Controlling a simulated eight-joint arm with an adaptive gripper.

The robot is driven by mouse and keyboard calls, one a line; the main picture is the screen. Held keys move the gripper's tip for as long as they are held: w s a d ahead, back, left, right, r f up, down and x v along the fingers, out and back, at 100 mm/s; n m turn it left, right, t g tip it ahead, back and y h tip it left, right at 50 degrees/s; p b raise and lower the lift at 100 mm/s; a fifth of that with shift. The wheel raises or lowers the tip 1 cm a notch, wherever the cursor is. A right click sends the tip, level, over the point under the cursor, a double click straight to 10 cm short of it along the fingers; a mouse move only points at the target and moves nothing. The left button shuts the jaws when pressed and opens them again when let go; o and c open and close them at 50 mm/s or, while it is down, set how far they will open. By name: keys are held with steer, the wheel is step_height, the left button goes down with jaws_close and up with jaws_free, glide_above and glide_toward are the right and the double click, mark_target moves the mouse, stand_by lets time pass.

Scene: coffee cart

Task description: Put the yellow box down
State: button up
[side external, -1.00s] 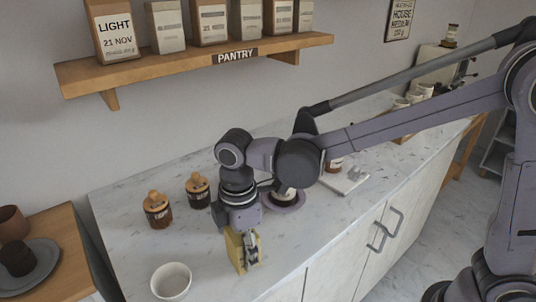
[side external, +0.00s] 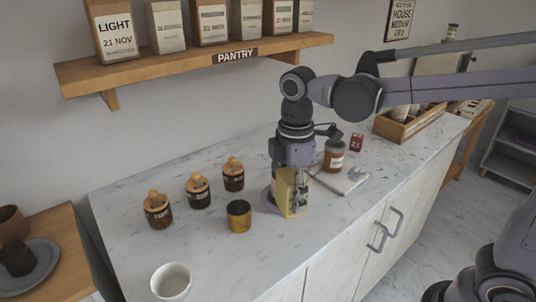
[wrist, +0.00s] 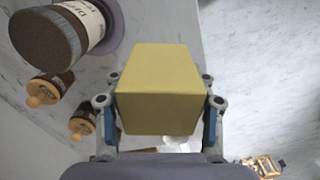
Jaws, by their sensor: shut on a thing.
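My gripper (side external: 298,198) points down and is shut on the yellow box (side external: 290,186), which is upright over the marble counter (side external: 250,262). In the wrist view the yellow box (wrist: 157,92) fills the space between the two fingers. I cannot tell whether its underside touches the counter. A purple saucer (side external: 267,202) is partly hidden behind the box and gripper.
A white bowl (side external: 171,281) is at front left. A red-brown jar (side external: 334,157) and a pale board (side external: 345,180) are to the right. The front middle counter is clear.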

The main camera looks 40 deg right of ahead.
steer(key=w+d+f+m, duration=0.1)
steer(key=d+f+m, duration=0.1)
steer(key=d+m, duration=0.2)
steer(key=w+d+f+m, duration=0.1)
steer(key=d+f+m, duration=0.1)
steer(key=d+m, duration=0.3)
steer(key=w+d+f+m, duration=0.2)
steer(key=d+m, duration=0.3)
steer(key=d, duration=0.4)
steer(key=shift+w+d, duration=0.1)
steer(key=w+a+r, duration=0.4)
steer(key=w, duration=0.4)
steer(key=w+a+r, duration=0.3)
steer(key=w, duration=0.5)
step_height(320, 180, down, 10)
steer(key=shift+s+r, duration=0.1)
steer(key=shift+s, duration=0.05)
steer(key=shift+f, duration=0.2)
